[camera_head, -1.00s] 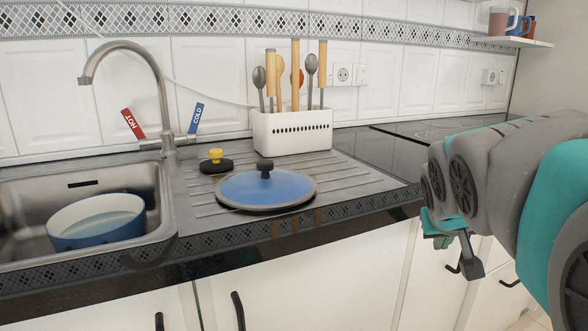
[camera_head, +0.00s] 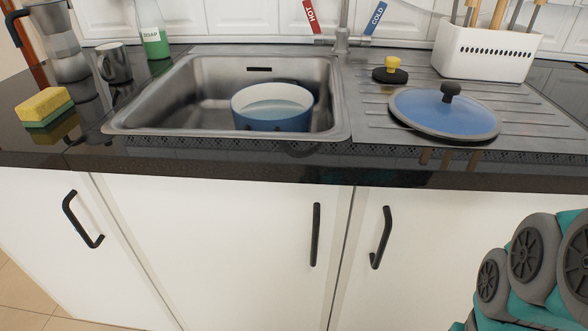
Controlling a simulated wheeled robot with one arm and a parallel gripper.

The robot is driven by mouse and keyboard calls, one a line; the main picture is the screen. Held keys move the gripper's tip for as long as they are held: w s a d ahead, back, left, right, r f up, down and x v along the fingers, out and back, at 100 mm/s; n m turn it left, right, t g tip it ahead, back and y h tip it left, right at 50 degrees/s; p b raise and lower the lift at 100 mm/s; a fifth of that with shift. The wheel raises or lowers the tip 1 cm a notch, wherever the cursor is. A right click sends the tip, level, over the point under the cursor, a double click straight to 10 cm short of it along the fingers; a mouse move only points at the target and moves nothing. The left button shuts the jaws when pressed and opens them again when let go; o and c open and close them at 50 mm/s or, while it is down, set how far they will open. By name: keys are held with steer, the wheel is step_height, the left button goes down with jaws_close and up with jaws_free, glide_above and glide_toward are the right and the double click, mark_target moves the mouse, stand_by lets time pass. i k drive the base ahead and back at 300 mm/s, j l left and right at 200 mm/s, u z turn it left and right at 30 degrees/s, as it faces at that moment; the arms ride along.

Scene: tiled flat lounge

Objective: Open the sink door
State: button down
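The sink (camera_head: 165,95) is set in the dark counter, with a blue pot (camera_head: 272,118) of water in it. Below it is a white cabinet door (camera_head: 220,235), closed, with a black vertical handle (camera_head: 315,235) near its right edge. Right of the seam is another closed white door (camera_head: 430,235) with a black handle (camera_head: 381,237) near its left edge. A further white door (camera_head: 40,230) at the left has a slanted black handle (camera_head: 82,219). My arm fills the lower right corner. My gripper is out of view, and nothing touches the handles.
The counter's front edge (camera_head: 200,175) overhangs the doors. A blue lid (camera_head: 440,110) and a white utensil holder (camera_head: 485,50) stand right of the sink. A sponge (camera_head: 44,106), mug (camera_head: 115,63) and soap bottle (camera_head: 152,30) stand left. The space before the doors looks clear.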

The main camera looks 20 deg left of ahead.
mark_target(222, 255)
steer(key=l+u, duration=0.15)
steer(key=u, duration=1.65)
